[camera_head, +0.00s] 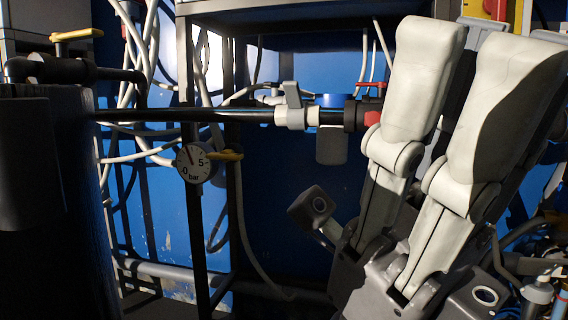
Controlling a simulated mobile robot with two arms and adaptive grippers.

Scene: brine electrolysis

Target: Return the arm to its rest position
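My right gripper (468,50) fills the right side of the head view, large and close to the camera. Its pale, thick fingers point upward from a dark grey palm at the lower right. The fingers are nearly straight and spread apart, with a dark gap between them and nothing seen held. One finger overlaps the right end of a horizontal pipe with a valve (292,113) in the picture; I cannot tell whether they touch. My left gripper is not in view.
A yellow-handled valve (76,35) is at the upper left. A metal frame (188,70), white hoses and a blue wall (290,215) lie behind. A dark tank-like body (75,210) stands at the left.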

